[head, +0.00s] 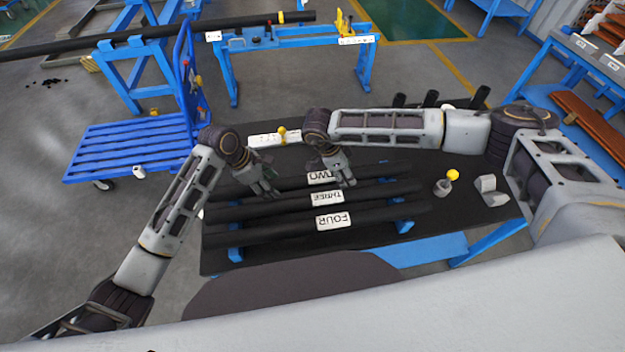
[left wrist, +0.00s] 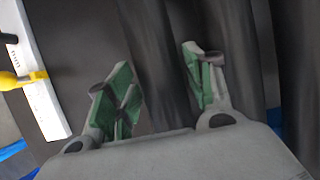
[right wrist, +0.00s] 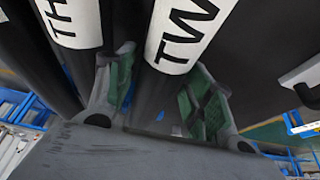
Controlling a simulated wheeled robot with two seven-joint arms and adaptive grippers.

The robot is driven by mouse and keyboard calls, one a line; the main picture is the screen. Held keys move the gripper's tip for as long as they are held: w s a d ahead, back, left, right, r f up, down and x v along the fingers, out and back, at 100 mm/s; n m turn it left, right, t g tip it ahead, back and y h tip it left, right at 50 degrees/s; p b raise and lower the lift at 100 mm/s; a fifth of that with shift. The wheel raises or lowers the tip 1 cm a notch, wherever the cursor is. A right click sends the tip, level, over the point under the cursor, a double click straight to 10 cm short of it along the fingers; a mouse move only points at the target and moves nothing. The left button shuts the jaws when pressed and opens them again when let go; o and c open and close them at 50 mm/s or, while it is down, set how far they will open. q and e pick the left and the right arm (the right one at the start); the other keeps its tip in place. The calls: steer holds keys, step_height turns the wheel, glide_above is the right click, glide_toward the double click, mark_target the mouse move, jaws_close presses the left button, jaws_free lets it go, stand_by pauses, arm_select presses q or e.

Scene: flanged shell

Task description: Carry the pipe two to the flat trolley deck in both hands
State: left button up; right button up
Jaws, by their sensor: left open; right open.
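Pipe two (head: 320,177) is a black pipe with a white TWO label, lying on the dark table at the far side of the row of pipes. My left gripper (head: 268,191) is open over its left part; in the left wrist view a dark pipe (left wrist: 155,60) runs between the green-padded fingers. My right gripper (head: 341,181) is open by the label; in the right wrist view pipe two (right wrist: 155,98) passes between its fingers. Neither gripper is closed on it. The blue flat trolley deck (head: 130,150) stands on the floor to the left, empty.
Pipes three (head: 327,197) and four (head: 333,221) lie parallel, nearer me. A white block with a yellow knob (head: 282,136) is behind the grippers. A yellow ball (head: 452,175) and grey pieces sit at right. A long black pipe (head: 150,36) rests on blue stands at the back.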

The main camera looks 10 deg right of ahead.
arm_select(q)
steer(key=shift+d+f, duration=0.15)
steer(key=shift+f, duration=0.2)
arm_select(e)
steer(key=shift+d+f, duration=0.15)
steer(key=shift+f, duration=0.15)
arm_select(q)
jaws_close()
arm_select(e)
jaws_close()
arm_select(q)
steer(key=shift+r, duration=0.1)
